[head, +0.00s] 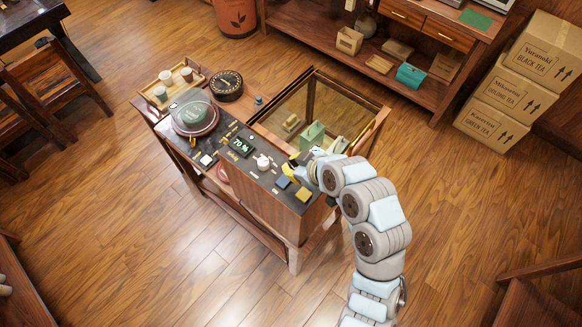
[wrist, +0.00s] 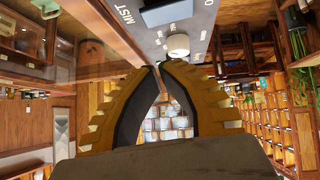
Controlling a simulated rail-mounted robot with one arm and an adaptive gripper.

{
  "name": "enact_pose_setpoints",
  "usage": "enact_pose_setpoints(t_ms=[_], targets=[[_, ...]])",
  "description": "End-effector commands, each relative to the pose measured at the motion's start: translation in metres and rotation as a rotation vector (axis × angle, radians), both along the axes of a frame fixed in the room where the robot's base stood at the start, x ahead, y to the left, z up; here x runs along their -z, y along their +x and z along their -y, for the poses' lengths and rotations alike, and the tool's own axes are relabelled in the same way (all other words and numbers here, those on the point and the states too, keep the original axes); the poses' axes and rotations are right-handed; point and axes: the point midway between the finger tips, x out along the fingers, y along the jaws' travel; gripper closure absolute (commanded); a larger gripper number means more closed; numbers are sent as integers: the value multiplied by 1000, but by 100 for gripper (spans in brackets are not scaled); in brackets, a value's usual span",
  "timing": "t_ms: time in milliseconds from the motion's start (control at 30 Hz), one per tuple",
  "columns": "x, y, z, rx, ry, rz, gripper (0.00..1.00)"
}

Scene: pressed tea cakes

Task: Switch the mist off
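In the wrist view, a dark blue-grey rectangular control (wrist: 176,12) sits on the grey panel beside the printed word MIST; its on or off state cannot be told. A white round knob (wrist: 177,45) with small printed marks around it is on the same panel. My gripper (wrist: 157,67) has yellow ribbed fingers with dark inner pads, and its tips meet with nothing between them. The tips are just below the knob in the picture. In the head view, my gripper (head: 290,168) is over the right part of the dark control panel (head: 225,163), partly hidden by my wrist.
The panel carries a lit 70 % display (head: 241,146), a blue square (head: 283,181) and a yellow square (head: 304,195). A glass-sided chamber (head: 306,100) holds green blocks (head: 312,135) behind the gripper. A glass dome (head: 194,116) stands at the left. The floor in front is clear.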

Motion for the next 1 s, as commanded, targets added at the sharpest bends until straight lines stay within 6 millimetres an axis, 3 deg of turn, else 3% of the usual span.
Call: enact_pose_setpoints(t_ms=[133,400,1000], targets=[[10,8,-8,-2,-2,1,100],[41,10,-4,-1,-1,0,100],[49,13,1,9,3,0,100]])
